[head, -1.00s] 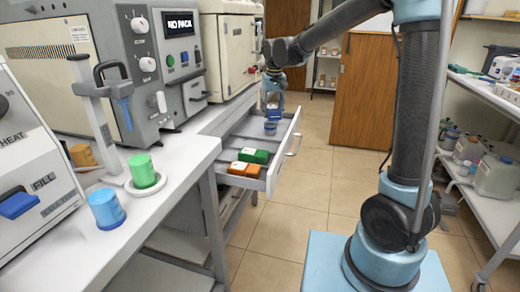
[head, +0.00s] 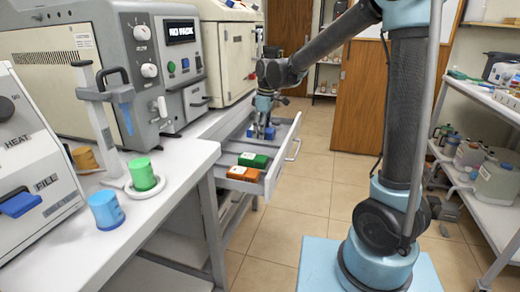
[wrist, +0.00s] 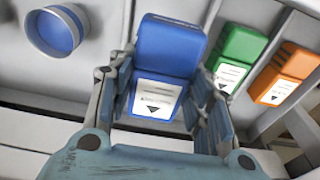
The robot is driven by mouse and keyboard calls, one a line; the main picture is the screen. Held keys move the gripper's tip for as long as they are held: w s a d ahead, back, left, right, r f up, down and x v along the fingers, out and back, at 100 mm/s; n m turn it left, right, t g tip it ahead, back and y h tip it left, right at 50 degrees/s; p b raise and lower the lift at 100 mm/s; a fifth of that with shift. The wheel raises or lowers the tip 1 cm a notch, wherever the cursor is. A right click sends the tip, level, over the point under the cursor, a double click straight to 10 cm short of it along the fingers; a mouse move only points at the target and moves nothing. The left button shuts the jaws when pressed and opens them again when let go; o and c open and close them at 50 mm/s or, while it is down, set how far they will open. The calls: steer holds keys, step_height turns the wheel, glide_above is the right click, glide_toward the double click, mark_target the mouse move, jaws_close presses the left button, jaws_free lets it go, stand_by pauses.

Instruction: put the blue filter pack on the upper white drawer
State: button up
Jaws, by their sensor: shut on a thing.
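The blue filter pack (wrist: 170,48) with a white label is between the fingers of my gripper (wrist: 162,88) in the wrist view. The fingers are shut on its two sides. In the head view my gripper (head: 262,127) reaches down into the open white drawer (head: 272,182) under the counter; the blue pack is small and partly hidden there. A green pack (wrist: 236,48) and an orange pack (wrist: 284,75) lie in the drawer, right of the blue pack in the wrist view. I cannot tell whether the blue pack touches the drawer floor.
A blue round container (wrist: 56,32) is in the drawer, apart from the fingers. A blue cup (head: 106,210) and a green cup (head: 142,174) stand on the near counter (head: 160,205). Machines line the left. A shelf cart (head: 480,195) stands at the right.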

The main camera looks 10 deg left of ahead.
mark_target(260, 152)
steer(key=shift+f, duration=3.5)
steer(key=shift+f, duration=0.1)
steer(key=o, duration=0.9)
steer(key=shift+c, duration=0.2)
